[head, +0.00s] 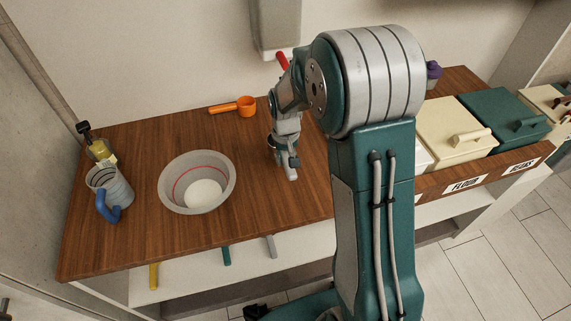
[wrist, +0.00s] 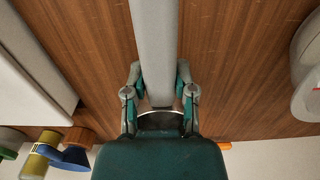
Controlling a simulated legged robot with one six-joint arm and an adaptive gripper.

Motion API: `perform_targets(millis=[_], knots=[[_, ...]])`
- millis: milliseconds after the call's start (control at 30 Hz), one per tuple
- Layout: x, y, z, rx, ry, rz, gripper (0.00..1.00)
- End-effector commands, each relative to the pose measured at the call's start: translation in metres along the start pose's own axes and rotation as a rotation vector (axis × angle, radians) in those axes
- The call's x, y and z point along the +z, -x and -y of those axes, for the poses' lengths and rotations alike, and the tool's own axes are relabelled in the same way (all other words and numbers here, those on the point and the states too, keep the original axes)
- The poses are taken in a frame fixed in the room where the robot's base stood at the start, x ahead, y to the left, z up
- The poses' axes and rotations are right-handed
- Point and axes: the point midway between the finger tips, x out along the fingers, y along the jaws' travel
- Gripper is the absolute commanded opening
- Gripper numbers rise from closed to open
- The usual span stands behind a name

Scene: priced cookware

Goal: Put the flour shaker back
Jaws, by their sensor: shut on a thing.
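My gripper (wrist: 160,95) is shut on a long pale grey thing (wrist: 155,45), which I take to be the flour shaker. It runs from between the fingers out past the top edge of the wrist view, so its far end is hidden there. In the head view my gripper (head: 287,160) points down over the wooden counter, right of the grey bowl (head: 228,195). My arm hides part of the counter behind it. I cannot tell whether the held thing touches the counter.
A grey jug (head: 122,188) with a blue handle and an oil bottle (head: 100,148) stand at the left. An orange measuring cup (head: 246,106) lies at the back. A cream bin (head: 455,130), labelled flour, and a green bin (head: 505,118) stand right. Bare counter surrounds my gripper.

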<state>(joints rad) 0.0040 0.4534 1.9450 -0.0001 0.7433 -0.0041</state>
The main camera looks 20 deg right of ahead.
Motion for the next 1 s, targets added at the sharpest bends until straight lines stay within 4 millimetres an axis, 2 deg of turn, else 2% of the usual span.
perform_targets(millis=[100,167,500,533,567,600,1000], knots=[[0.002,-0.02,0.0,0.0,0.0,0.006,0.0],[0.001,-0.027,-0.001,-0.001,0.0,0.004,0.0],[0.001,-0.031,0.0,0.0,0.0,0.002,0.0],[0.001,-0.031,0.0,0.0,0.0,0.002,0.48],[0.001,-0.03,0.0,0.0,0.0,0.002,0.62],[0.001,-0.03,0.0,0.0,0.0,0.002,0.69],[0.001,-0.028,0.0,0.0,0.0,0.001,0.69]])
